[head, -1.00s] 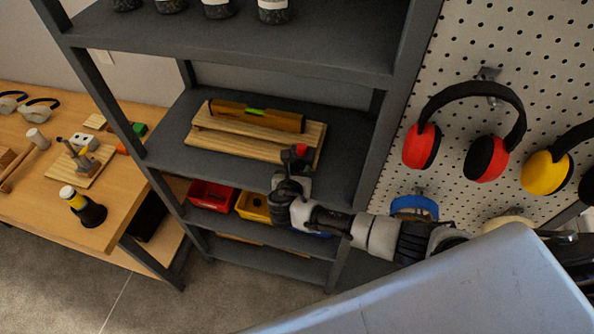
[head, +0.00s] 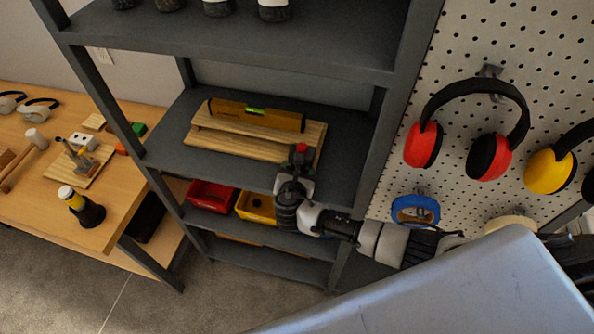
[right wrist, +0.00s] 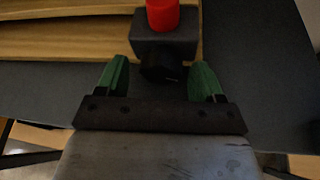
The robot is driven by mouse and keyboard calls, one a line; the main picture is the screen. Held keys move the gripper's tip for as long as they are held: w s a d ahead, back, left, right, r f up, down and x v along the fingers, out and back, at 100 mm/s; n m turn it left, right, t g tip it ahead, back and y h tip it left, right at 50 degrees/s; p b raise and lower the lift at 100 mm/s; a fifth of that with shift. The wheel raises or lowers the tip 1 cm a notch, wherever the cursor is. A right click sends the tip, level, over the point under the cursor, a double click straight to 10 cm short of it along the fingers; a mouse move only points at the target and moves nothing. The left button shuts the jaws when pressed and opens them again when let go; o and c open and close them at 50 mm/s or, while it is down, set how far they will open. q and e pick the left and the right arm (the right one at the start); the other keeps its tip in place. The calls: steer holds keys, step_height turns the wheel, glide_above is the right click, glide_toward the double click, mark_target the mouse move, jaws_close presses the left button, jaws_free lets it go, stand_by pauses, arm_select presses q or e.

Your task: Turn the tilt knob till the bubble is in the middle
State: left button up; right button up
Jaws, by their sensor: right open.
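A yellow spirit level (head: 245,117) lies on a stepped wooden stand (head: 225,143) on the grey shelf. Its green vial (head: 255,110) faces up, but the bubble's place is too small to tell. At the stand's right front corner is a dark block with a red cap (head: 301,148); the cap also shows in the right wrist view (right wrist: 163,14). A black knob (right wrist: 160,67) sticks out of the block towards my right gripper (right wrist: 160,72). The gripper is open, its green fingers on either side of the knob with gaps to both. My left gripper is not in view.
The shelf board (head: 168,150) is bare left of the stand. Red (head: 211,196) and yellow (head: 257,208) bins sit on the shelf below. Dark uprights frame the shelf. A pegboard with ear defenders (head: 489,155) stands right; a workbench (head: 40,212) stands left.

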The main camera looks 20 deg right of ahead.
steer(key=b+v, duration=0.2)
steer(key=v, duration=0.8)
steer(key=shift+s+a, duration=0.15)
steer(key=shift+s, duration=0.2)
steer(key=shift+r, duration=0.15)
